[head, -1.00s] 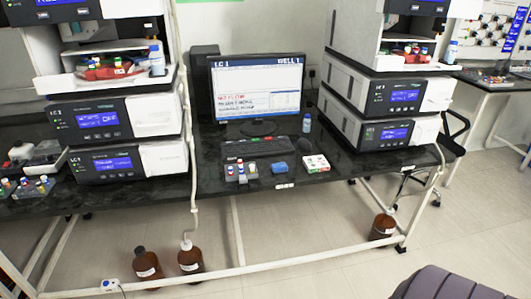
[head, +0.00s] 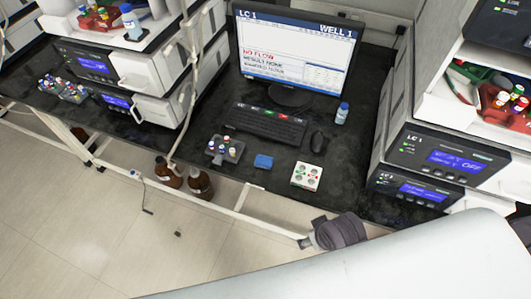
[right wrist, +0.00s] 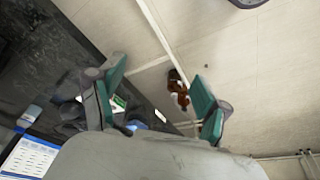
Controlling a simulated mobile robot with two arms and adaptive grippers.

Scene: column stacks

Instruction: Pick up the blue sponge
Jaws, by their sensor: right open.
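The blue sponge (head: 263,161) lies flat on the black bench in the head view, between the grey vial rack and the white tray, near the front edge. Nothing touches it. My right gripper (right wrist: 158,72) is open in the right wrist view, its teal-padded fingers wide apart with nothing between them. In the head view my right arm crosses the lower right, and no fingertips can be told there. My left gripper is not in view.
A grey vial rack (head: 224,151) stands left of the sponge and a white tray (head: 306,177) right of it. Behind are the keyboard (head: 265,124), mouse (head: 317,142), bottle (head: 342,114) and monitor (head: 292,62). Instrument stacks flank the bench. Brown bottles (head: 199,182) stand below.

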